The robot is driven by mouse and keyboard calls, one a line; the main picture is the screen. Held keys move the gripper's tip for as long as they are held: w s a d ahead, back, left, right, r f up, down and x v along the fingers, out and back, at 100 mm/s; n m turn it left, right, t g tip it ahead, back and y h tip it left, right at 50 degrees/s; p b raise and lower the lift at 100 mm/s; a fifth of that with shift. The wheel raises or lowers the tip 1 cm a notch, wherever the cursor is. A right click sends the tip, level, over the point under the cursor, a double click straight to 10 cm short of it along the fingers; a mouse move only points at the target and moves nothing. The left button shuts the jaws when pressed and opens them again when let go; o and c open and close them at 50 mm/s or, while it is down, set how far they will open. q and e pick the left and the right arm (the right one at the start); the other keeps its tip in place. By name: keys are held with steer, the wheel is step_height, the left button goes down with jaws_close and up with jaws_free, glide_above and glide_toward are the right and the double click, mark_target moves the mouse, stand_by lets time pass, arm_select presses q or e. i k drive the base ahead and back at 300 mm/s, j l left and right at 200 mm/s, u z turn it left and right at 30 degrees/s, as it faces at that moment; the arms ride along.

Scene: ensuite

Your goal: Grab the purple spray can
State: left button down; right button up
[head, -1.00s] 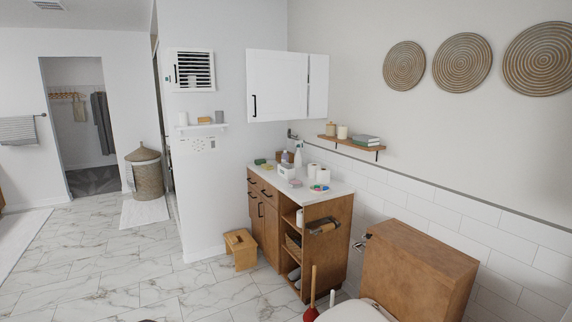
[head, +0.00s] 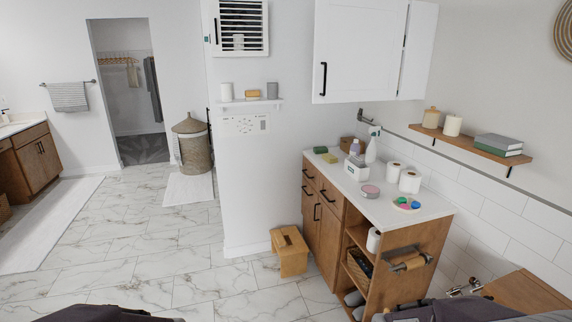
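A small bottle with a purple-tinted body (head: 354,148) stands upright at the back of the white counter, behind a white box-like holder (head: 356,168). It is the only purplish container I can make out; it is too small to tell for sure whether it is a spray can. A white spray bottle (head: 372,146) stands just to its right. Dark parts of my arms show at the bottom edge of the head view, far from the counter's back. Neither gripper's fingers are visible.
The wooden cabinet (head: 325,210) carries a white counter (head: 380,205) with paper rolls (head: 409,181), a pink tin (head: 370,191) and a colourful dish (head: 406,203). A wooden stool (head: 289,252) stands before it. A white wall cabinet (head: 358,50) hangs above. Floor to the left is clear.

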mark_target(355, 148)
steer(key=i, duration=1.35)
steer(key=i+j+z, duration=0.1)
steer(key=i, duration=1.3)
